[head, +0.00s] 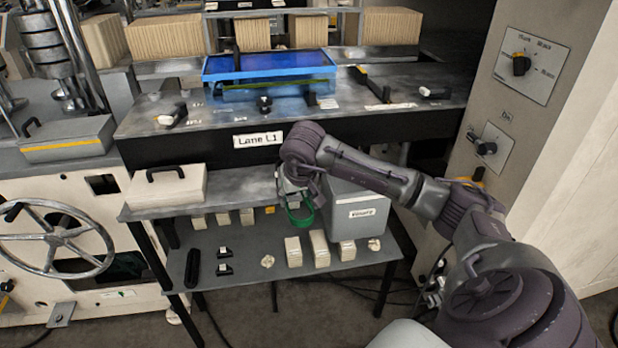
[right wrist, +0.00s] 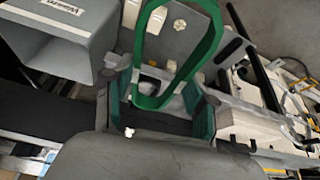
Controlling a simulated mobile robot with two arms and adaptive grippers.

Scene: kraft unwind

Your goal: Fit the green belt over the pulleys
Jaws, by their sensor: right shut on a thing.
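The green belt (head: 308,218) is a closed loop that hangs below my right gripper (head: 294,192) in the head view. In the right wrist view the belt (right wrist: 212,35) stretches from between the fingers up to the top edge. My right gripper (right wrist: 158,90), with green finger pads, is shut on the belt. It is in front of the lane bench, just left of a grey bin and above the lower shelf. I cannot make out the pulleys in either view. My left gripper is not in view.
The grey bin (head: 357,213) is close beside my right gripper. A bench (head: 215,127) labelled Lane L1 holds a blue tray (head: 215,70). The lower shelf (head: 240,272) holds several pale blocks and a long black item (head: 193,268). A control cabinet (head: 520,110) stands at the right.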

